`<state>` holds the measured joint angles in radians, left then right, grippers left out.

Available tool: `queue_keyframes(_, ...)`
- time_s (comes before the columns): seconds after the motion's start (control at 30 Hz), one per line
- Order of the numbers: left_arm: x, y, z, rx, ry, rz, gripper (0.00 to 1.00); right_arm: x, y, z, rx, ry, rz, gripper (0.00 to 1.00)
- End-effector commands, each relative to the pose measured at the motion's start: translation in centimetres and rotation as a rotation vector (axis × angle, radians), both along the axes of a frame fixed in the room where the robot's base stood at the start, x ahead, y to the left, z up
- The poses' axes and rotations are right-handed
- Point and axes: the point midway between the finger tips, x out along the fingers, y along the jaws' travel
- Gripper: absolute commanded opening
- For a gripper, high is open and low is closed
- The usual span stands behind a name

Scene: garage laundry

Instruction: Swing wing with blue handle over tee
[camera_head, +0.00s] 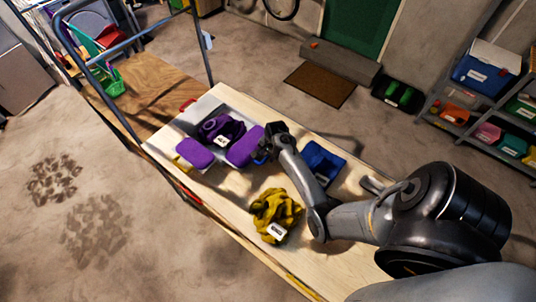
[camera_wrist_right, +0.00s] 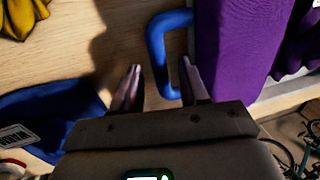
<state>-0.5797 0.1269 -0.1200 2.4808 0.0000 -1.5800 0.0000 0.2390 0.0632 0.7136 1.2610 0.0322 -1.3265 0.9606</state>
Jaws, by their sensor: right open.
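A pale folding board (camera_head: 204,105) lies on the table with purple wings. The right-hand wing (camera_head: 245,147) carries a blue handle (camera_head: 259,158); the wing also fills the right of the wrist view (camera_wrist_right: 232,50). A crumpled purple tee (camera_head: 222,127) lies on the board's middle. My right gripper (camera_head: 268,147) is at the blue handle. In the right wrist view its open fingers (camera_wrist_right: 160,86) are spread at the handle's bar (camera_wrist_right: 156,48), whose near end reaches between the fingertips; contact is unclear. My left gripper is not in view.
The left-hand wing (camera_head: 194,152) has a yellow handle (camera_head: 182,163), and a red handle (camera_head: 187,105) is at the back. Yellow cloth (camera_head: 275,212) and blue cloth (camera_head: 323,160) lie on the table near my right arm. A metal frame post (camera_head: 203,50) stands behind.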

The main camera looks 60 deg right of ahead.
Motion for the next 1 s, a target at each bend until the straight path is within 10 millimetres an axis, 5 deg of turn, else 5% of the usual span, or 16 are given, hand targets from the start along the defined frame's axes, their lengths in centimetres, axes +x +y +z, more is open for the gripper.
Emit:
queue_keyframes(0.23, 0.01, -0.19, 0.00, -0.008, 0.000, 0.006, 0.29, 0.03, -0.01, 0.01, 0.000, -0.001, 0.000, 0.43)
queue_keyframes(0.5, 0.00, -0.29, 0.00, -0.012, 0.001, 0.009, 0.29, 0.03, 0.00, 0.01, 0.000, -0.001, 0.000, 0.01)
queue_keyframes(1.0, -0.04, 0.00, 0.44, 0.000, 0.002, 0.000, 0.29, 0.14, -0.03, 0.57, 0.002, 0.021, 0.000, 0.00)
